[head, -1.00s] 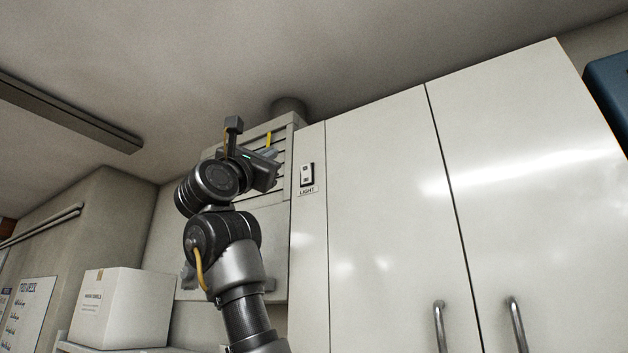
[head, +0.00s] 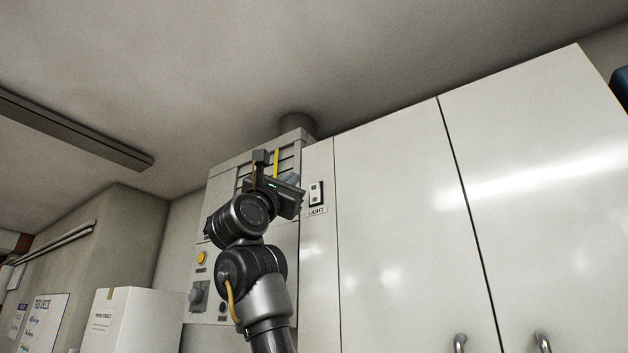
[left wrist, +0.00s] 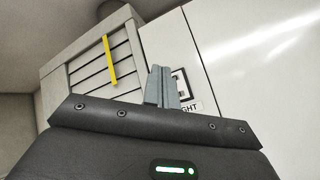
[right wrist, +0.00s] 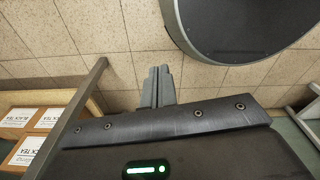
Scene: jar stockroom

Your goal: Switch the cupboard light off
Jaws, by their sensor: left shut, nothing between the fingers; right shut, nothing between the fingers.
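The light switch (head: 316,193) is a small pale plate with a dark surround on the narrow panel left of the tall cupboard doors, above a LIGHT label (head: 317,211). Its rocker position is too small to tell. My left gripper (head: 300,199) is just left of the switch in the head view, with little gap in the picture. In the left wrist view its shut fingers (left wrist: 161,88) cover the left part of the switch (left wrist: 182,83); I cannot tell whether they touch. My right gripper (right wrist: 157,87) is shut and empty, over the floor.
Glossy white cupboard doors (head: 390,200) fill the right. A grey vented panel box (left wrist: 90,65) with a yellow strip (left wrist: 110,60) is left of the switch. A yellow button (head: 201,257) is lower. Tea boxes (right wrist: 28,150) and a round dark-topped object (right wrist: 235,25) are near my right gripper.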

